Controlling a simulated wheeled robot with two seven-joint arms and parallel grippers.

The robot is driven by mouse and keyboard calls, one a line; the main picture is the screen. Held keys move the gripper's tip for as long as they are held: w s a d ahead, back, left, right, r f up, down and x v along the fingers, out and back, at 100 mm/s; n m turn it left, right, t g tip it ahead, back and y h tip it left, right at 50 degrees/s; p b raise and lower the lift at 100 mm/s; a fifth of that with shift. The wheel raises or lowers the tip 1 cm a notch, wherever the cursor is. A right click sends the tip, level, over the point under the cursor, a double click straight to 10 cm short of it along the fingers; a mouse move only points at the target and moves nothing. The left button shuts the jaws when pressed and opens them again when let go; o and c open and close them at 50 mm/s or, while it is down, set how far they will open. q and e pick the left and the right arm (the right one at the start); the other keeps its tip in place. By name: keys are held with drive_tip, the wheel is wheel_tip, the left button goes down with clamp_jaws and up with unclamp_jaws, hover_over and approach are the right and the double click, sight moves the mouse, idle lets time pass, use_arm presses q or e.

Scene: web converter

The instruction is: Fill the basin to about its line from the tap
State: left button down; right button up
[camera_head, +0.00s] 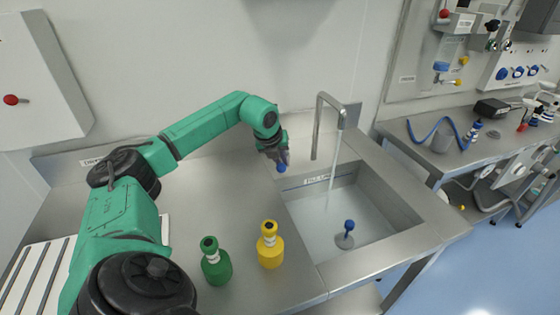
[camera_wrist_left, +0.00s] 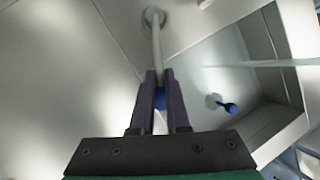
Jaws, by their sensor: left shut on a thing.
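The basin (camera_head: 390,190) is sunk in the steel counter, with a labelled line (camera_head: 325,178) on its back-left wall. The tall tap (camera_head: 318,125) stands behind it, and a water stream (camera_head: 332,180) falls from its spout into the basin. The water's height against the line is hard to tell. A plug with a blue knob (camera_head: 349,226) sits on the basin floor; it also shows in the wrist view (camera_wrist_left: 228,107). My left gripper (camera_head: 276,157) is shut on the tap's blue-ended lever (camera_wrist_left: 160,98), left of the basin. My right gripper is out of view.
A green bottle (camera_head: 216,266) and a yellow bottle (camera_head: 270,249) stand on the counter left of the basin. A slatted rack (camera_head: 35,275) lies at the far left. A second bench (camera_head: 450,150) with a blue hose stands at the right.

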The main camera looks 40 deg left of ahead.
use_arm(q)
drive_tip(key=shift+w+d+f+n+g+y+p, duration=0.2)
drive_tip(key=shift+w+d+n+y+p, duration=0.15)
drive_tip(key=shift+d+n, duration=0.4)
drive_tip(key=shift+w+d+f+n+g+y+p, duration=0.25)
drive_tip(key=shift+w+d+n, duration=0.2)
drive_tip(key=shift+n, duration=0.55)
drive_tip(key=shift+w+d+f+n+g+y+p, duration=0.2)
drive_tip(key=shift+w+d+n+y, duration=0.3)
drive_tip(key=shift+n, duration=0.35)
drive_tip(key=shift+r, duration=0.1)
drive_tip(key=c, duration=1)
unclamp_jaws()
drive_tip(key=shift+o, duration=0.4)
drive_tip(key=shift+d, duration=0.1)
drive_tip(key=shift+w+d+r, duration=0.1)
drive_tip(key=shift+r, duration=0.2)
drive_tip(key=shift+a, duration=0.2)
